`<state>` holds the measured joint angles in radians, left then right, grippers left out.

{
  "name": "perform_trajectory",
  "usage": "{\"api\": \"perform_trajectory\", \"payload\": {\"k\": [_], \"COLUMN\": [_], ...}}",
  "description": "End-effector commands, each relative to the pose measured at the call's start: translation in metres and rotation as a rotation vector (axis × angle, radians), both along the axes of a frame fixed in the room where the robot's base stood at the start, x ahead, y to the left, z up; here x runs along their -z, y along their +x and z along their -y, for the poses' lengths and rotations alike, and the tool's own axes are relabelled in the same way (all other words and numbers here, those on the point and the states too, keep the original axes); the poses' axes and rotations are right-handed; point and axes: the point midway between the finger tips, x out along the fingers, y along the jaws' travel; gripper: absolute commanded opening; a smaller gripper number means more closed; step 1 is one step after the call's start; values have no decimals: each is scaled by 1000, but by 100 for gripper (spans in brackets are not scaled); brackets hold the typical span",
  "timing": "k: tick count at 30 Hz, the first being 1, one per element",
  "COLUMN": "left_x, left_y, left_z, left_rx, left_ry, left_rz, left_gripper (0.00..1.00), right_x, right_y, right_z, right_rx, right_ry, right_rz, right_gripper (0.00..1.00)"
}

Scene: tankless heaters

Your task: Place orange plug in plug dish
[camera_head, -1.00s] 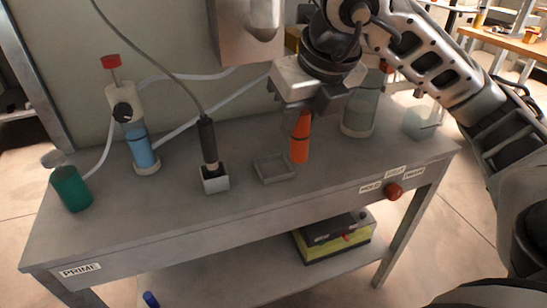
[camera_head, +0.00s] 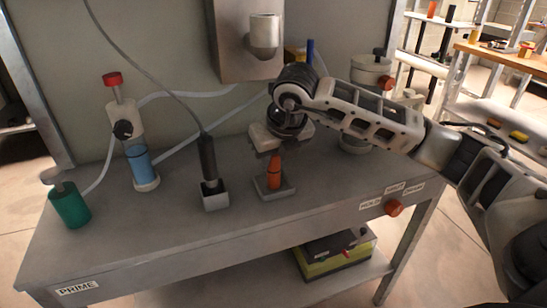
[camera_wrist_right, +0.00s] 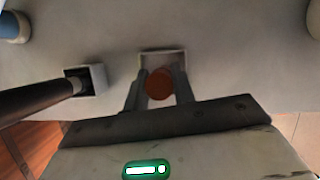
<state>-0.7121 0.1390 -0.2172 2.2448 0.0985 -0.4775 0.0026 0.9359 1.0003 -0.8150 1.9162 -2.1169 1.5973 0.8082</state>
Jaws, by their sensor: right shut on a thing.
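The orange plug (camera_head: 274,172) is upright between the fingers of my right gripper (camera_head: 269,158), which is shut on it. The plug dish (camera_head: 287,190) is a shallow square grey tray on the table. The plug's lower end is over or inside the dish; I cannot tell whether it touches the bottom. In the right wrist view the round top of the orange plug (camera_wrist_right: 158,88) shows between the fingers (camera_wrist_right: 157,92), with the dish (camera_wrist_right: 163,53) around its far side. My left gripper is out of view.
A black probe (camera_head: 208,160) with a cable stands in a small square holder (camera_head: 216,201) left of the dish. A blue-filled cylinder (camera_head: 140,165) and a green cup (camera_head: 71,206) are further left. A grey wall unit (camera_head: 233,40) hangs behind. An orange-red knob (camera_head: 394,208) is on the table's front.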

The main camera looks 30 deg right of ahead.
Motion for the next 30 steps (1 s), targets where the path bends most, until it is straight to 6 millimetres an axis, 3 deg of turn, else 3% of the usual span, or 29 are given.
{"api": "perform_trajectory", "payload": {"k": [10,11,13,23,30], "left_x": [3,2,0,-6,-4], "left_y": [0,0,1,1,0], "left_z": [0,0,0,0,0], "left_rx": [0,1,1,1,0], "left_ry": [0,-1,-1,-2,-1], "left_rz": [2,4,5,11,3], "left_gripper": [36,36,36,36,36], "right_x": [4,4,3,0,-33], "right_y": [0,0,0,0,-13], "right_z": [0,0,0,0,-2], "right_rx": [1,1,1,1,0], "right_ry": [0,0,0,0,0], "right_rz": [1,1,1,0,7], "right_gripper": [3,28,48,48,48]}}
